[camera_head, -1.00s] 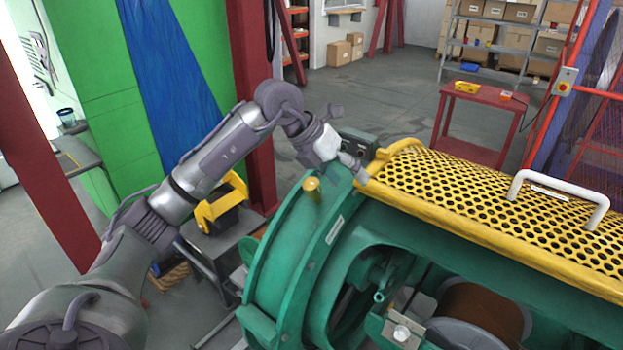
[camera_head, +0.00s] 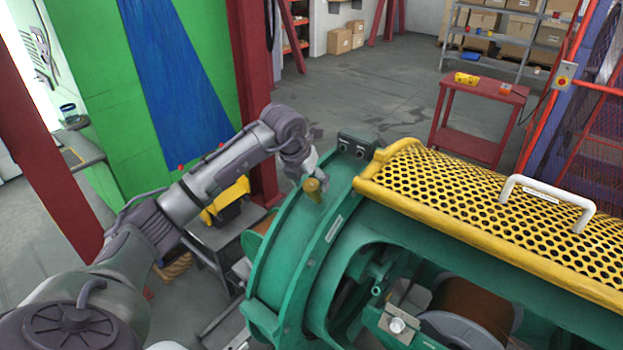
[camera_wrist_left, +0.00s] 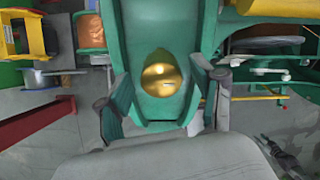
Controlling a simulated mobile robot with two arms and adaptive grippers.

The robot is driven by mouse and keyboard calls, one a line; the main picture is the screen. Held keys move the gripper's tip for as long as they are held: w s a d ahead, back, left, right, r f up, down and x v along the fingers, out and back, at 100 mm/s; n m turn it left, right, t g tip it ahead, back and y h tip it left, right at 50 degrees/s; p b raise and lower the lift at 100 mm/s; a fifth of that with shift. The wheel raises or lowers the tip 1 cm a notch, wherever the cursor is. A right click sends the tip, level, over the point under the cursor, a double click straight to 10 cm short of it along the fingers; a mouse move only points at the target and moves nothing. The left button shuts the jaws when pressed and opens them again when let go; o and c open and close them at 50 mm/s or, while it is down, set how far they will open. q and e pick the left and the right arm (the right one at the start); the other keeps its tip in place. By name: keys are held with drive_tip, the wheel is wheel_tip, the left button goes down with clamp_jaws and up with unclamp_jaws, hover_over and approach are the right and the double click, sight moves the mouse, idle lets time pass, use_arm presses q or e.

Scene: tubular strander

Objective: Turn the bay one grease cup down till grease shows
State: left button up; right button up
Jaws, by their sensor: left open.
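The brass grease cup (camera_head: 312,187) stands on top of the green bearing ring (camera_head: 285,262) at the left end of the machine. In the left wrist view the cup (camera_wrist_left: 161,74) is a round golden dome, centred between the two fingers. My left gripper (camera_wrist_left: 165,112) is open, with one finger on each side of the cup's line and a gap to both. No grease can be made out. My right gripper is not in view.
A yellow perforated guard (camera_head: 470,205) with a white handle (camera_head: 548,194) covers the machine to the right. A small dark control box (camera_head: 357,145) stands behind the ring. A red cart (camera_head: 476,125) stands beyond on open floor.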

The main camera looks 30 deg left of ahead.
use_arm(q)
drive_tip(key=shift+x, duration=0.75)
